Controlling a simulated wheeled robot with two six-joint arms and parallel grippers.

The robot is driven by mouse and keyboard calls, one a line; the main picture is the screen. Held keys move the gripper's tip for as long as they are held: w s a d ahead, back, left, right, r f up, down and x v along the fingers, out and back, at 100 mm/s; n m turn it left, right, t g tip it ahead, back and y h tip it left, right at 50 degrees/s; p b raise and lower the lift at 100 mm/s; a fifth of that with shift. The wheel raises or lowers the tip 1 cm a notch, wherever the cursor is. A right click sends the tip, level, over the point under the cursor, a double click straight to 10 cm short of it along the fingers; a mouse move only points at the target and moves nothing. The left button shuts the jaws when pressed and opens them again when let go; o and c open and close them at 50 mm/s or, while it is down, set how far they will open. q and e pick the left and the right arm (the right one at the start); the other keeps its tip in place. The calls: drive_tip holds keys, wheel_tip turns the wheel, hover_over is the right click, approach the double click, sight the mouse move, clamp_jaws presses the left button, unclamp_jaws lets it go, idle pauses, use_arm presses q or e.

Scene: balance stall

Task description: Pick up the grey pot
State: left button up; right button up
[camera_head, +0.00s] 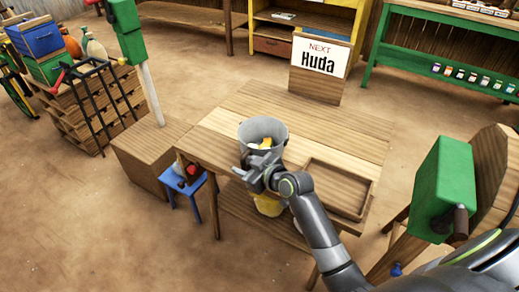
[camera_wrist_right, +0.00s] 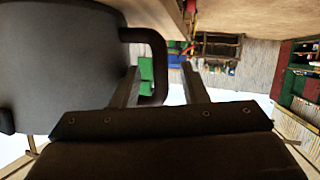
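The grey pot (camera_head: 248,133) stands on the wooden table, with something yellow and pale inside it. My right gripper (camera_head: 253,172) is at the pot's near side in the head view. In the right wrist view the pot's grey wall (camera_wrist_right: 60,65) fills the left side, and its dark handle (camera_wrist_right: 157,50) curves out from it. The open fingers of my right gripper (camera_wrist_right: 160,78) stand either side of the handle's lower part, with a gap visible on the right. Whether a finger touches the handle I cannot tell. My left gripper is not in view.
The table (camera_head: 330,140) has a shallow wooden tray (camera_head: 338,190) right of the pot. A sign reading "Huda" (camera_head: 320,57) stands behind. A blue stool (camera_head: 183,188) is at the left. A yellow thing (camera_head: 268,206) sits on the lower shelf. A green box (camera_head: 440,185) is at the right.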

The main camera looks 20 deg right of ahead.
drive_tip(key=shift+w+a+f, duration=0.25)
drive_tip(key=shift+w+f, duration=0.05)
drive_tip(key=shift+w, duration=0.3)
drive_tip(key=shift+c, duration=0.2)
clamp_jaws()
drive_tip(key=shift+r, duration=0.1)
